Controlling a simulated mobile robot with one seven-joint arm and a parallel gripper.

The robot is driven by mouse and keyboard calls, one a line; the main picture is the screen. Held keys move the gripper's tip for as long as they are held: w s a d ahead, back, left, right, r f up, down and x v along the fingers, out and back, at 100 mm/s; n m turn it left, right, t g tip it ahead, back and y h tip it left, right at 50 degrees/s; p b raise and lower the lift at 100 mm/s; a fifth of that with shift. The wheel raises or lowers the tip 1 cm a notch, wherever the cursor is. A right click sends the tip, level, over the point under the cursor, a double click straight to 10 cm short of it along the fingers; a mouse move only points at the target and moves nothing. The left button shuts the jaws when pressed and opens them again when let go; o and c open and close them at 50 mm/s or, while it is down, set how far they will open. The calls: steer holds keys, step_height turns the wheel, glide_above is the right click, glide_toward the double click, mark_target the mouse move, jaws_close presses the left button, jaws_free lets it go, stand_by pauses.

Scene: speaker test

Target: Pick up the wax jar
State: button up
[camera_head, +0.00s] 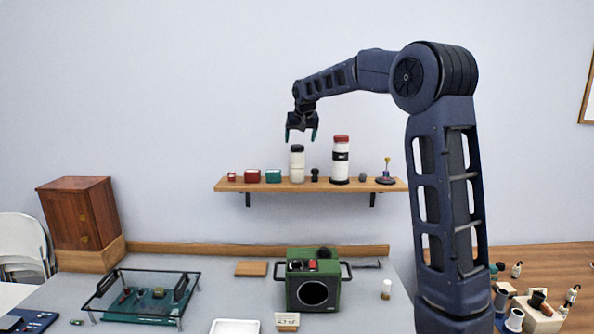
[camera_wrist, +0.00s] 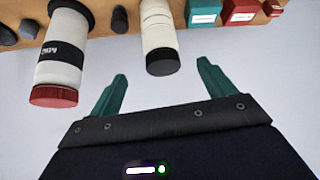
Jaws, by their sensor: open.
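No readable label marks a wax jar, so I cannot tell for sure which container it is. A white cylindrical jar with a black lid (camera_head: 297,168) stands upright on the wall shelf. It also shows in the wrist view (camera_wrist: 157,25), its lid near the gap between my fingers. My gripper (camera_head: 300,137) is open and empty, pointing down just above this jar, apart from it. In the wrist view my two green fingers (camera_wrist: 162,69) are spread with nothing between them. A small pale jar (camera_head: 386,289) stands on the grey table at the right.
On the shelf (camera_head: 225,186), a taller red-capped canister (camera_head: 341,160) stands right of the jar, with a small black item (camera_head: 315,175) between. Green (camera_head: 273,176) and red (camera_head: 252,176) boxes are left. A green speaker (camera_head: 313,282) stands on the table below.

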mark_target(297, 155)
steer(key=shift+x, duration=5.4)
steer(key=shift+w+a+r, duration=0.1)
steer(key=shift+a, duration=0.05)
jaws_close()
